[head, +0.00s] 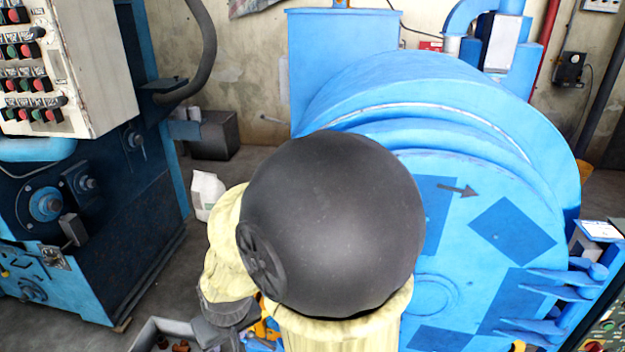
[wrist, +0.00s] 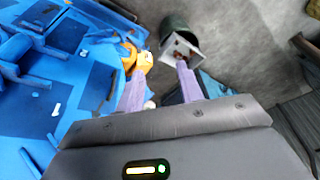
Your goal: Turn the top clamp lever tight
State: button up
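The blue drum blaster (head: 440,120) fills the middle and right of the head view. Blue clamp levers (head: 565,278) stick out at the right side of its round door; I cannot tell how tight the top one is. In the wrist view, blue machine parts (wrist: 60,75) fill the left side, with lever-like pieces near the upper left corner. My gripper (wrist: 160,70) has two purple fingers, spread apart with nothing between them. It points towards the floor area beside the machine, and no lever is between its fingers. My arm hides the gripper in the head view.
An orange-yellow part (wrist: 139,62) is close to the left fingertip. A dark green bin (wrist: 178,33) and a grey tray (wrist: 184,47) lie beyond the fingers. A control cabinet (head: 90,110) stands at left. Grey floor (wrist: 235,60) is open at right.

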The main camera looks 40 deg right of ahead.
jog(key=w+d+r+m+t+h+p, duration=0.25)
jog(key=w+r+m, duration=0.2)
jog(key=w, duration=0.45)
jog(key=w+d+r+m+t+h+p, duration=0.2)
jog(key=w+r+m+t, duration=0.3)
jog(key=w, duration=0.5)
jog(key=s+d+r+m+g+h+p, duration=0.4)
jog(key=s+d+r+m+g+h, duration=0.3)
jog(key=m+g+h, duration=0.4)
jog(key=d+m+h, duration=0.1)
jog(key=m+h, duration=0.1)
jog(key=m, duration=0.2)
jog(key=shift+s+d+r+h, duration=0.2)
jog(key=shift+d+r+h, duration=0.15)
jog(key=shift+r, duration=0.05)
jog(key=shift+d, duration=0.1)
jog(key=d+p, duration=0.6)
jog(key=d, duration=1.1)
jog(key=shift+s+d, duration=0.15)
jog(key=shift+s, duration=0.05)
